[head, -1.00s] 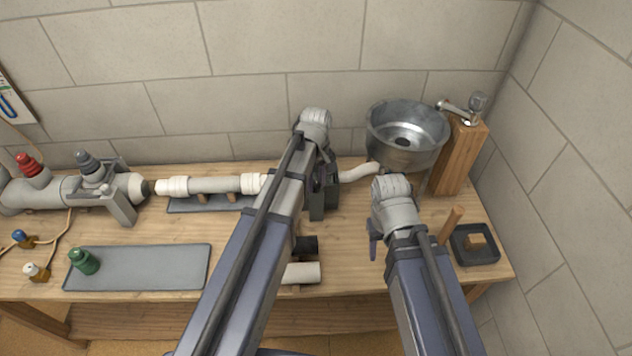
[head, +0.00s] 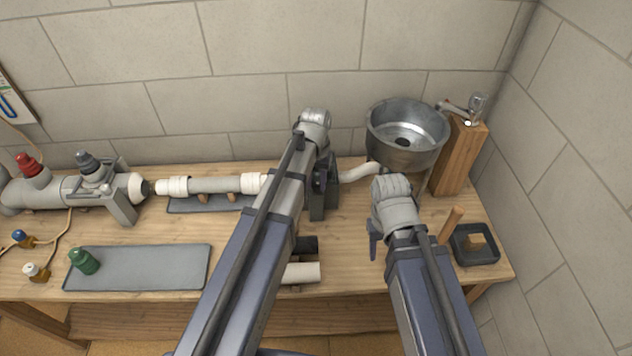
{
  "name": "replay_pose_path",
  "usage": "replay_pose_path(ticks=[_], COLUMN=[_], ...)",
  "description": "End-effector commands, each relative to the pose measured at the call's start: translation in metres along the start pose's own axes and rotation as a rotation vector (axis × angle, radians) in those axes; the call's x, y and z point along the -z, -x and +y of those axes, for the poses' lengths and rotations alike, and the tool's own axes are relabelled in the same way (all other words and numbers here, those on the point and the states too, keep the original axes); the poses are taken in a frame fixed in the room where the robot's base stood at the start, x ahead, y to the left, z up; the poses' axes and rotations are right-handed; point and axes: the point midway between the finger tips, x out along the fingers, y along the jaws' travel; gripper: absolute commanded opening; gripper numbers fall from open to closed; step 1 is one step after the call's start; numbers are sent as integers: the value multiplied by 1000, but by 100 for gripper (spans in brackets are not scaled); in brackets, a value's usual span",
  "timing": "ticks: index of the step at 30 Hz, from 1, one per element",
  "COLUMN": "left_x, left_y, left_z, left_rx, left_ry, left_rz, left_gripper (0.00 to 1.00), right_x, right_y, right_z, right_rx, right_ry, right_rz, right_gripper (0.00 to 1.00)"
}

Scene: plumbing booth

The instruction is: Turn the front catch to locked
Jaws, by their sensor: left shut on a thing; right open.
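My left gripper (head: 322,198) is at the joint between the white pipe (head: 222,185) and the curved drain pipe (head: 358,172) below the sink. It points down and is shut on a small dark part there, mostly hidden by the gripper and arm. I cannot tell for certain that this part is the front catch, or which way it is turned. My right gripper (head: 376,240) is open and apart from the pipe, above the bench in front of the sink. Its fingers are partly hidden by its own wrist.
The metal sink (head: 407,130) stands behind, next to a wooden post (head: 460,158) with a tap. A black tray (head: 476,256) lies at the right, a grey mat (head: 145,270) with a green fitting (head: 84,262) at the left. A grey valve assembly (head: 60,190) stands far left.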

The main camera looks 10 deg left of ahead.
Motion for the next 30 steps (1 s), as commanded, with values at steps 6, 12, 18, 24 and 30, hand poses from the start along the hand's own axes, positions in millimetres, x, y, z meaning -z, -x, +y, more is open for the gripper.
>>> replay_pose_path(ticks=[6, 12, 18, 24, 30], left_x=[0, 0, 0, 0, 0], left_y=[0, 0, 0, 0, 0], left_z=[0, 0, 0, 0, 0], left_rx=[0, 0, 0, 0, 0], left_ry=[-182, -315, -403, -448, -462], left_rz=[0, 0, 0, -1, -1], left_gripper=[0, 0, 0, 0, 0], right_x=[0, 0, 0, 0, 0], right_y=[0, 0, 0, 0, 0], right_z=[0, 0, 0, 0, 0], right_rx=[0, 0, 0, 0, 0], right_ry=[0, 0, 0, 0, 0], right_rz=[0, 0, 0, 0, 0], right_gripper=[50, 50, 50, 50, 50])
